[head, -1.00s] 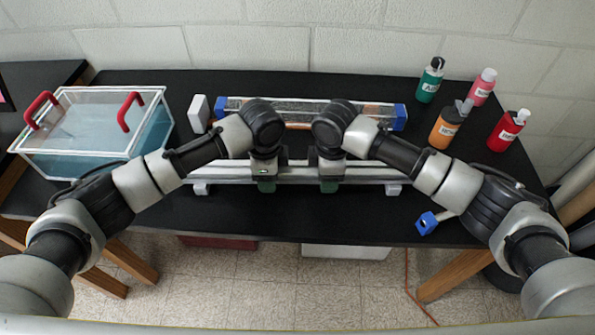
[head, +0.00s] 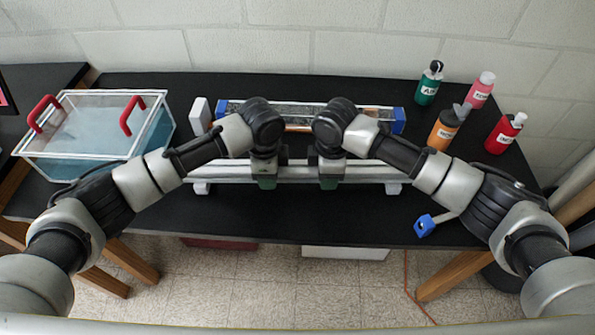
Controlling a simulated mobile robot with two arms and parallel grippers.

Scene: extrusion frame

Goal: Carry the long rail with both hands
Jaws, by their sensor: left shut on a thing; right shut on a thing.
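The long rail (head: 360,172) is a silver metal bar running left to right across the black bench. My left gripper (head: 265,181) is shut on it left of its middle, and my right gripper (head: 329,181) is shut on it right of its middle. The rail looks level. White blocks show under its left end (head: 201,188) and right end (head: 393,188); I cannot tell whether the rail touches them.
Behind the rail lies a clear-topped unit with blue ends (head: 399,120), partly hidden by my arms. A lidded tank (head: 95,125) with red handles stands left. Several bottles (head: 446,128) stand right. A small blue-headed tool (head: 425,225) lies front right. The front middle of the bench is clear.

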